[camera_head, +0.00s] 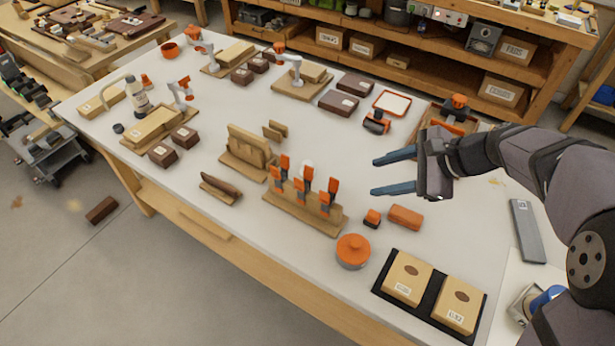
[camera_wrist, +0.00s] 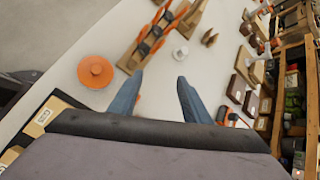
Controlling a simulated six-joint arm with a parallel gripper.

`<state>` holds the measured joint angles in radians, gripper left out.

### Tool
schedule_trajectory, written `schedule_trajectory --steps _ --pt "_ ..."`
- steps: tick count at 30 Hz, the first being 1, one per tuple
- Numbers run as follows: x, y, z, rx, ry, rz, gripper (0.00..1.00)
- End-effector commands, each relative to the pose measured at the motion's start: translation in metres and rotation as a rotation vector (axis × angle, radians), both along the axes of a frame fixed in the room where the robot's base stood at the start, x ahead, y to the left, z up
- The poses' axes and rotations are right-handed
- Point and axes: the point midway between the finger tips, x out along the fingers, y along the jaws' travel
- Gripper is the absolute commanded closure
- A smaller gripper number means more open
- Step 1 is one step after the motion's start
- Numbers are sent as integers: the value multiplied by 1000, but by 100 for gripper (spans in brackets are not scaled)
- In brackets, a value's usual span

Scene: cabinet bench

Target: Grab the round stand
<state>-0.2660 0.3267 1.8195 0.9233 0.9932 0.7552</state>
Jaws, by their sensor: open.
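A small whitish round piece (camera_head: 307,167), which looks like the round stand, is on the white bench just behind the rack of orange-handled tools, which partly hide it. In the wrist view the round stand (camera_wrist: 180,53) lies beyond my fingertips, near the right finger. My gripper (camera_head: 374,177) is open and empty, above the bench to the right of the stand and apart from it. In the wrist view both blue fingers of my gripper (camera_wrist: 159,76) are spread, with bare white bench between them.
The wooden tool rack (camera_head: 290,211) stands close in front of the stand. An orange round-lidded pot (camera_head: 352,251) and an orange block (camera_head: 405,217) are nearer the front. Dark boxes (camera_head: 338,102) lie behind. The bench between stand and gripper is clear.

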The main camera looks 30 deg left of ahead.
Motion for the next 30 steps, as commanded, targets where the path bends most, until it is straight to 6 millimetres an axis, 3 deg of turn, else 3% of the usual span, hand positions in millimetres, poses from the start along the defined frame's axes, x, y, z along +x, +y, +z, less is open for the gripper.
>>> schedule_trajectory --steps 1,6,14,24,30 --pt "11 24 -7 60 58 -52 56" --pt "35 82 -2 224 230 -193 56" --pt "59 144 2 407 461 -327 56" --pt "59 142 -98 404 465 -334 56" --pt "59 142 -131 405 459 -330 56"
